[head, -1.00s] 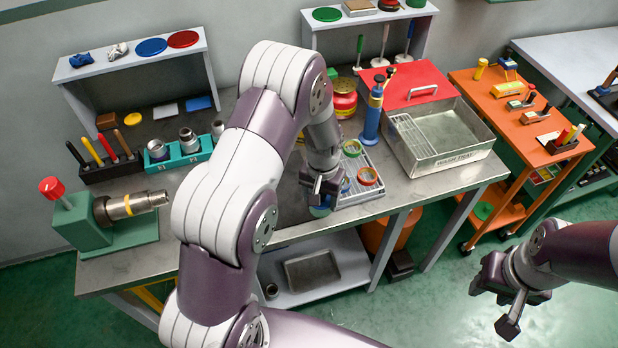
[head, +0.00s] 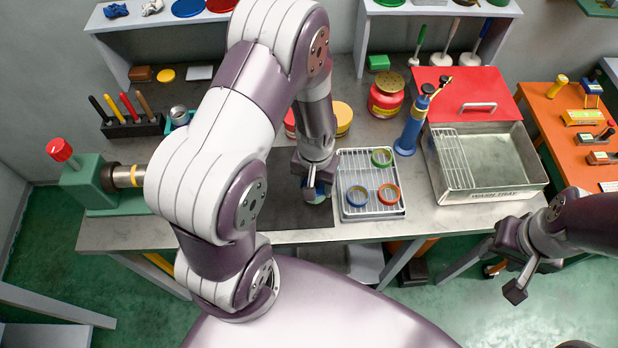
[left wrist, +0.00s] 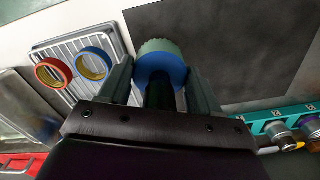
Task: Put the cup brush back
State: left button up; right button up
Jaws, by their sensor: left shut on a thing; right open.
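My left gripper (head: 316,180) is shut on a round blue-and-green thing (left wrist: 163,64) with a dark stem, which looks like the cup brush. In the head view it shows only as a small patch below the fingers (head: 315,195). It is held over or near the right edge of the dark mat (head: 290,214); I cannot tell if it touches. The wire rack tray (head: 352,209) with blue, red and green rings stands just right of it. My right gripper (head: 520,275) is open and empty, in front of the bench at right.
A blue torch-like bottle (head: 412,128) and a wash tray (head: 500,192) with a red lid (head: 465,92) stand right of the rack. Brushes stand under the back right shelf (head: 440,7). A green vise (head: 85,185) is at left. My left arm hides part of the bench.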

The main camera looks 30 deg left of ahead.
pick_arm(q)
jog(key=w+a+f, duration=0.2)
jog(key=w+a, duration=0.1)
jog(key=shift+w+a+f+p, duration=0.2)
jog(key=shift+w+f+p, duration=0.1)
jog(key=shift+f+p, duration=0.1)
notch_tip(320, 180, down, 4)
jog(key=shift+w+r+p, duration=0.1)
jog(key=shift+p, duration=0.4)
jog(key=shift+f, duration=0.35)
jog(key=o, duration=1)
